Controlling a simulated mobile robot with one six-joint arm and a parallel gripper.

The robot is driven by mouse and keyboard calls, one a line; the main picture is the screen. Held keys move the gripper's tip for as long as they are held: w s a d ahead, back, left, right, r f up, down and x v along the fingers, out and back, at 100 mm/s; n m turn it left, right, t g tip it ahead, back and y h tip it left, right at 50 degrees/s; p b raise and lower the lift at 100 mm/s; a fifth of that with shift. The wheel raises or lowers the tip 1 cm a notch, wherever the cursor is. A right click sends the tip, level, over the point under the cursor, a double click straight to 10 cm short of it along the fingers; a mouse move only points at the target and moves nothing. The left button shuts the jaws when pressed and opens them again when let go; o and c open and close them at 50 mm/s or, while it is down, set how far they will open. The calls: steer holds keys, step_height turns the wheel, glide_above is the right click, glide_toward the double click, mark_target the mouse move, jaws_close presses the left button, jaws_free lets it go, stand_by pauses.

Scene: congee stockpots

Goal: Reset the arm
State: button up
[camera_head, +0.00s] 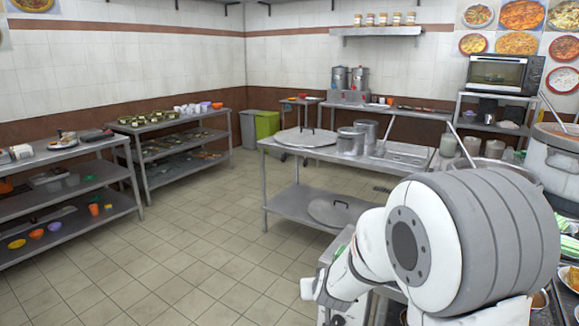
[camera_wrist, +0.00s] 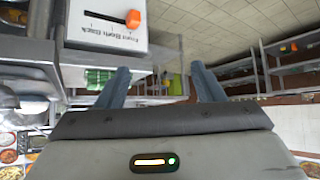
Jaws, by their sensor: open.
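My arm reaches into the lower right of the head view, bent, with its far end low in the picture. My gripper (camera_wrist: 162,86) shows in the wrist view with its two bluish fingers spread wide apart. Nothing is between the fingers except the distant background. In the head view the fingers cannot be made out clearly.
A white control box with an orange knob (camera_wrist: 133,19) is close beside the left finger in the wrist view. A steel table (camera_head: 310,162) bears a large lid (camera_head: 305,138) and pots. Shelves (camera_head: 85,170) stand left. The tiled floor (camera_head: 190,240) is clear.

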steer(key=s+d+r+g+p, duration=0.3)
steer(key=s+r, duration=0.5)
steer(key=s, duration=0.5)
steer(key=s+d+r+g+p, duration=0.3)
steer(key=s+r, duration=0.6)
steer(key=s, duration=0.5)
steer(key=shift+d+m+g+p, duration=0.4)
steer(key=shift+d+p, duration=0.25)
steer(key=shift+p, duration=0.05)
steer(key=shift+r, duration=0.1)
